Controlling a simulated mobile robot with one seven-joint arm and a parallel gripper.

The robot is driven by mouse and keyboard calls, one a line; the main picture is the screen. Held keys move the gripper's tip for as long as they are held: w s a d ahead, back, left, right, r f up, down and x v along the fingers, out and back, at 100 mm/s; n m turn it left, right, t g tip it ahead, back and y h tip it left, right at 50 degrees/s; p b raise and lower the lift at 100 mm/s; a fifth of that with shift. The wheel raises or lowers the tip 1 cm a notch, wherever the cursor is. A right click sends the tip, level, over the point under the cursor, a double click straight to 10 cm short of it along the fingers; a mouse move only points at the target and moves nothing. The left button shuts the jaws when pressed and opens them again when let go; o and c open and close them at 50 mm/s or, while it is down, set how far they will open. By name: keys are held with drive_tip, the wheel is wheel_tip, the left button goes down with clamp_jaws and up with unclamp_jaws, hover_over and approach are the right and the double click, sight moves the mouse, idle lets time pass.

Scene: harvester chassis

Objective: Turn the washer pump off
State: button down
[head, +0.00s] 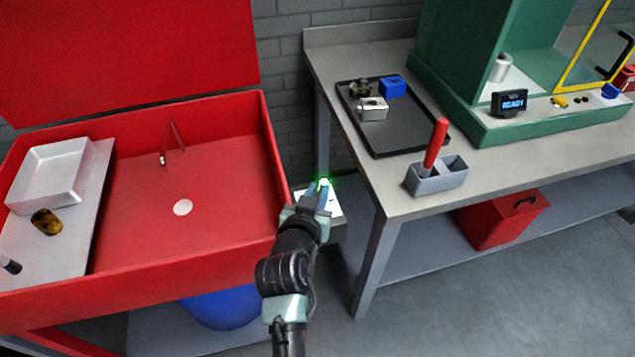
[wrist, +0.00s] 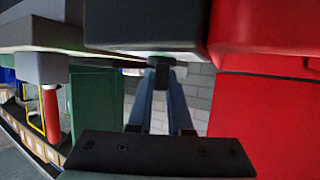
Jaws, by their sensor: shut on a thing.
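The red parts washer (head: 200,200) stands at the left with its lid raised. A small box with a white face (head: 332,207) sits at the washer's right side, partly hidden by my gripper (head: 322,191). A green light (head: 324,182) glows at the fingertips. In the wrist view, my gripper (wrist: 160,75) has its two blue-grey fingers closed together on a small dark knob (wrist: 160,61) under a dark box edge (wrist: 145,28). The fingers hide part of the knob, so its exact setting cannot be told.
A grey workbench (head: 385,195) stands close on the right, holding a black tray (head: 400,140) with small parts, a grey holder (head: 437,180) with a red-handled tool, and a green cabinet (head: 460,60). A red toolbox (head: 500,222) is on its lower shelf.

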drive_tip(key=y+p, duration=0.1)
drive_tip(key=n+p, duration=0.1)
drive_tip(key=shift+d+r+n+y+p, duration=0.1)
drive_tip(key=shift+r+n+y+p, duration=0.1)
drive_tip(key=shift+n+y+p, duration=0.15)
drive_tip(key=shift+f+n+y, duration=0.15)
drive_tip(key=shift+n+y, duration=0.3)
drive_tip(key=shift+y, duration=0.2)
drive_tip(key=shift+f+n+y+b, duration=0.2)
drive_tip(key=shift+n+y+b, duration=0.15)
drive_tip(key=shift+n+y, duration=0.35)
drive_tip(key=shift+n+y+b, duration=0.3)
drive_tip(key=shift+y+b, duration=0.2)
drive_tip(key=shift+s+n+y+b, duration=0.1)
drive_tip(key=shift+n+y+b, duration=0.3)
drive_tip(key=shift+b, duration=0.1)
drive_tip(key=c, duration=0.8)
unclamp_jaws()
drive_tip(key=shift+r, duration=0.1)
drive_tip(key=shift+c, duration=0.2)
drive_tip(key=v, duration=1.2)
drive_tip(key=shift+s+r, duration=0.3)
drive_tip(key=shift+r, duration=0.05)
